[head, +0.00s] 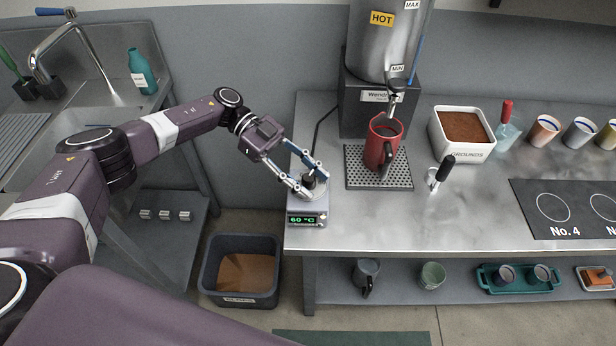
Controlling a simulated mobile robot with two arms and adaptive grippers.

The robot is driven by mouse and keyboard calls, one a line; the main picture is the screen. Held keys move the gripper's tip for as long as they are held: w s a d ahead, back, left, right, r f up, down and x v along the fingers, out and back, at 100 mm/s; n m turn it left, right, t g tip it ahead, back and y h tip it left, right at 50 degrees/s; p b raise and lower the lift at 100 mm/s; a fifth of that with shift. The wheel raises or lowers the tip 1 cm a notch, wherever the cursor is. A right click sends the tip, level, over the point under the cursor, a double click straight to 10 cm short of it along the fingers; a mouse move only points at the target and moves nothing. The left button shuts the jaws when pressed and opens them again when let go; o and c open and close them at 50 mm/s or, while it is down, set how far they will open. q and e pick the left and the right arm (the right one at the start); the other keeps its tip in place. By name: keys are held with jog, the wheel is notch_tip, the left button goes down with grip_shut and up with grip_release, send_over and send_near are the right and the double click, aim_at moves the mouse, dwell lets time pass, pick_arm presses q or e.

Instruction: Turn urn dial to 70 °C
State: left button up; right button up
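The urn dial (309,181) is a dark knob on a round pale base, on top of a small control box (307,207) at the counter's left front corner. The box's green display (303,219) reads 60 °C. My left gripper (312,181) reaches in from the left, with one finger on each side of the knob, and looks shut on it. The fingers hide part of the knob. The steel urn (383,40) with a yellow HOT label stands behind on a dark base. My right gripper is not in view.
A red jug (382,146) stands on the drip grate (378,181) under the urn's tap. A black-handled tool (440,174), a grounds box (463,155) and several cups are to the right. A dark bin (240,292) stands on the floor below left.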

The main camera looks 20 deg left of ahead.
pick_arm(q)
jog(key=shift+w+a+r, duration=0.15)
jog(key=shift+w+a, duration=0.05)
jog(key=shift+a, duration=0.1)
jog(key=v, duration=1.1)
jog(key=shift+s+r, duration=0.2)
jog(key=shift+r, duration=0.05)
jog(key=shift+a, duration=0.15)
